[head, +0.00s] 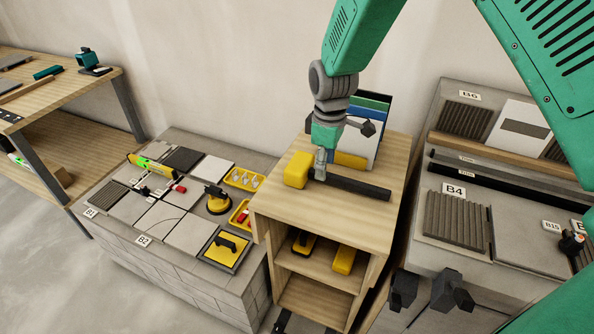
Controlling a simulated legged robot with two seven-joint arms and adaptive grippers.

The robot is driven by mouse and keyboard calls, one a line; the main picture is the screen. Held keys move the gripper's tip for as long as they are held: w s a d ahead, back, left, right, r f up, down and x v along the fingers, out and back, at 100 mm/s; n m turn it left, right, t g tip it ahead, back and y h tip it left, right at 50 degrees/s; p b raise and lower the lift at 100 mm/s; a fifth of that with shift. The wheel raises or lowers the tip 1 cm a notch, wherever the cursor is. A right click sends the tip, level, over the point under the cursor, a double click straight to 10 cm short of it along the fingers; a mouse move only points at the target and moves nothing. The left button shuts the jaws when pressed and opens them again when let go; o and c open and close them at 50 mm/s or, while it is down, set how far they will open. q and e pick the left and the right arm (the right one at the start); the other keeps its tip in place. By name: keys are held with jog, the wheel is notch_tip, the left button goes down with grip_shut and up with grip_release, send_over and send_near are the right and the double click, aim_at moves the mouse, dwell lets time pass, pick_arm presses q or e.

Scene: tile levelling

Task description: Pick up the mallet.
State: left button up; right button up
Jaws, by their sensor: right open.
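The mallet lies flat on the top of the wooden shelf unit (385,160). It has a yellow block head (297,170) at the left and a dark straight handle (352,186) running to the right. My right gripper (320,170) is open and points down from above, over the handle close to the head. It covers a small part of the mallet there. I cannot tell whether its fingers touch the handle or lie to both sides of it. My left gripper is not in view.
Upright panels (362,138) stand behind the mallet, close to my right wrist. The shelf below holds yellow-and-black tools (343,260). A grey block stand with tiles (190,237), a suction cup (217,200) and yellow trays (244,179) is at left. Sample boards (458,225) stand at right.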

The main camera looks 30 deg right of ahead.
aim_at(326, 183)
jog(key=d+f, duration=0.2)
jog(key=f, duration=0.1)
jog(key=shift+s+d+f, duration=0.15)
jog(key=shift+d, duration=0.1)
notch_tip(326, 183, down, 2)
jog(key=shift+f, duration=0.1)
jog(key=shift+a+f, duration=0.1)
jog(key=shift+a, duration=0.25)
jog(key=shift+a+r, duration=0.2)
jog(key=shift+a, duration=0.35)
jog(key=c, duration=1)
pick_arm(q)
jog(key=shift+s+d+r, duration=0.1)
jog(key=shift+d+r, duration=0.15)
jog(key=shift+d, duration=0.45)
pick_arm(e)
jog(key=shift+d+f, duration=0.1)
jog(key=shift+d, duration=0.55)
